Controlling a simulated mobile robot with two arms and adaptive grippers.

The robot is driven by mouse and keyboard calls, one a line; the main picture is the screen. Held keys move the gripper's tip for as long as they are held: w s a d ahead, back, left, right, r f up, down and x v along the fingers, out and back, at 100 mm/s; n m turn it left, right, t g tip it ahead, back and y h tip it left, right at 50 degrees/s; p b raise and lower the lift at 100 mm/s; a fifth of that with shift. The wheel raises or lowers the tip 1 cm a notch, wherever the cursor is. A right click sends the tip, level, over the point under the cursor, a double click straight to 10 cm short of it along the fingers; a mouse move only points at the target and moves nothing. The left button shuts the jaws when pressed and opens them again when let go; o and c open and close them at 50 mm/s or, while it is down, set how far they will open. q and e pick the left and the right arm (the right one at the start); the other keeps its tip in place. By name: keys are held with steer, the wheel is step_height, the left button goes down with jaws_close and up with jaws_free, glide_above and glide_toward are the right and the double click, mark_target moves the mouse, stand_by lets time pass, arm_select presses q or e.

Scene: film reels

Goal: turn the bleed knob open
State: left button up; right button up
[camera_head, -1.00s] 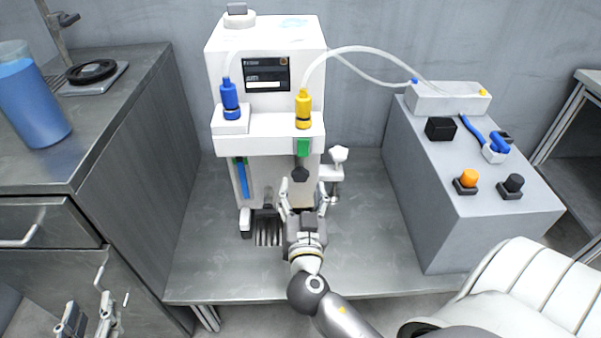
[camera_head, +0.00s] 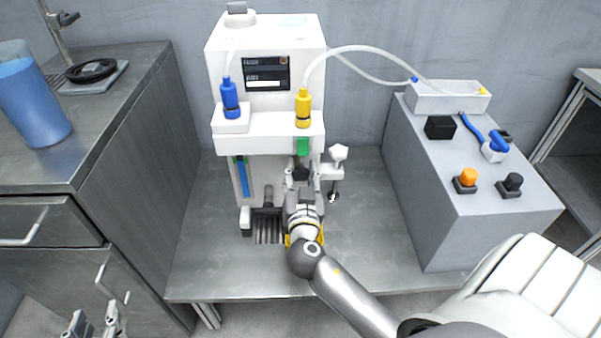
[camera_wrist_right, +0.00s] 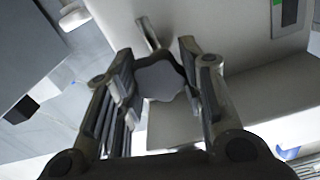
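The bleed knob, a dark lobed knob (camera_head: 301,173), is on the front of the white machine (camera_head: 265,140), below a green strip. In the right wrist view the knob (camera_wrist_right: 160,78) looks grey and lies between the fingers. My right gripper (camera_head: 302,180) reaches it from the front; in its wrist view the gripper (camera_wrist_right: 162,75) is open, with one finger on each side of the knob. Small gaps seem to remain, but contact is hard to judge. My left gripper (camera_head: 96,322) is open and empty at the lower left, away from the machine.
A white knob (camera_head: 339,152) stands on a bracket right of the bleed knob. Blue (camera_head: 229,100) and yellow (camera_head: 303,108) fittings sit above, with a white hose. A grey console (camera_head: 480,190) with buttons stands right. A blue beaker (camera_head: 35,105) stands on the left counter.

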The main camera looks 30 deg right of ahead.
steer(key=c, duration=0.3)
